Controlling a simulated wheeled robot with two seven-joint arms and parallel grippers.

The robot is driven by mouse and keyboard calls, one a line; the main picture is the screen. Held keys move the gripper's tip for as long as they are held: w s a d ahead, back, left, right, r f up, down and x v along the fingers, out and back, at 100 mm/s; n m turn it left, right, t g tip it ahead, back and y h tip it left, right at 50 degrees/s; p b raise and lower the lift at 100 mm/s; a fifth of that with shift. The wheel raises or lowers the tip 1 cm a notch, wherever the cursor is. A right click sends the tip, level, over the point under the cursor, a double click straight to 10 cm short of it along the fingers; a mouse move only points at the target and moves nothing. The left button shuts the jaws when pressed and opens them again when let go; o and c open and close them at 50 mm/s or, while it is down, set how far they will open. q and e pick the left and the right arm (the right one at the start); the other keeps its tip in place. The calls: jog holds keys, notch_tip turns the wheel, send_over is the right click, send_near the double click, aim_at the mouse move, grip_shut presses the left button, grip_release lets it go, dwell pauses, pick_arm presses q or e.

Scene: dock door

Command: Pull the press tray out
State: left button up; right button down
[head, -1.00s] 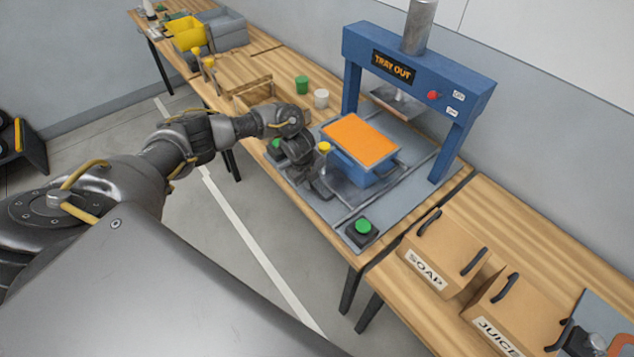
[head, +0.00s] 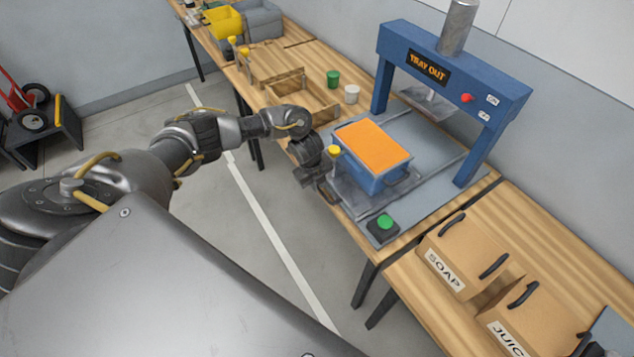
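The press tray (head: 382,181) is a blue box with an orange top, on a grey plate in front of the blue press (head: 452,72). The press carries a "TRAY OUT" sign. My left gripper (head: 329,184) is at the tray's near left side, low by a post with a yellow knob (head: 334,150). It appears shut on the tray's handle, though its own wrist and fingers hide most of the contact. My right gripper is not in view.
A green button (head: 385,222) stands on the mat's near corner. Green (head: 333,79) and white (head: 352,94) cups stand left of the press. Cartons marked SOAP (head: 462,252) and JUICE (head: 530,320) are on the right table. The floor before the tables is clear.

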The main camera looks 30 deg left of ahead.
pick_arm(q)
jog(key=o, duration=0.3)
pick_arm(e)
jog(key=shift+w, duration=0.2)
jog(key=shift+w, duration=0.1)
pick_arm(q)
jog(key=r, duration=0.3)
jog(key=s+r, duration=0.1)
jog(key=r, duration=0.6)
jog(key=shift+s+a+r, duration=0.3)
jog(key=shift+s+a, duration=0.1)
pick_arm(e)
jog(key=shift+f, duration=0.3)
pick_arm(q)
jog(key=shift+d+b, duration=0.1)
jog(key=shift+b, duration=0.2)
